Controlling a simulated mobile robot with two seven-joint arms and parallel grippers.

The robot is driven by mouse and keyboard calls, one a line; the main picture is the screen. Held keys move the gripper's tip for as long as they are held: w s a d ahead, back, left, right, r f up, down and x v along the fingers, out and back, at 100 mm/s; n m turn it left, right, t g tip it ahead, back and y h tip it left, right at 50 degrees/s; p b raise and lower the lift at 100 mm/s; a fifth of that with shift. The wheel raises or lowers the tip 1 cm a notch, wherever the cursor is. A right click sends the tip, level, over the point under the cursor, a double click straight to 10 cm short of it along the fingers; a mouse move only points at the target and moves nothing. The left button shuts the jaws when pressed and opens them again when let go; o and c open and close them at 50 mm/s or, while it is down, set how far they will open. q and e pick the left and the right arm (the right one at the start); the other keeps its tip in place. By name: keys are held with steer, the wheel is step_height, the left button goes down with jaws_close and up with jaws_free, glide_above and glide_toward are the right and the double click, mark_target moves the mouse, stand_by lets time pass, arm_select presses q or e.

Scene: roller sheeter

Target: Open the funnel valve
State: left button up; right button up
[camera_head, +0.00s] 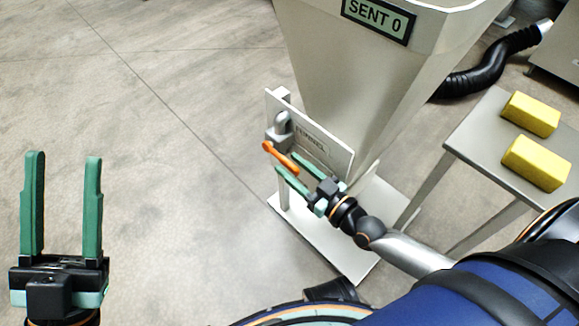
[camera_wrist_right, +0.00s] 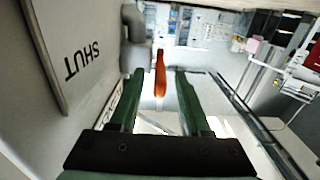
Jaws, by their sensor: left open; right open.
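The grey funnel (camera_head: 370,75) stands at the top centre of the head view, with a label reading "SENT 0". A panel marked FUNNEL (camera_head: 325,138) is in front of its lower part. An orange valve handle (camera_head: 280,156) sticks out from a grey fitting (camera_head: 281,128) on the panel. My right gripper (camera_head: 293,166) is open, its fingers pointing at the handle. In the right wrist view the orange handle (camera_wrist_right: 160,73) shows between the open fingers, near their tips; I cannot tell if they touch it. My left gripper (camera_head: 63,158) is open and empty, far left over the floor.
A metal table (camera_head: 482,135) with two yellow blocks (camera_head: 535,160) stands at the right. A black hose (camera_head: 490,77) runs behind the funnel. In the right wrist view a plate reading SHUT (camera_wrist_right: 85,50) is close at the left. The floor on the left is clear.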

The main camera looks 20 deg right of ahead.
steer(key=shift+w+a, duration=0.25)
steer(key=shift+w, duration=0.35)
jaws_close()
stand_by(1.1)
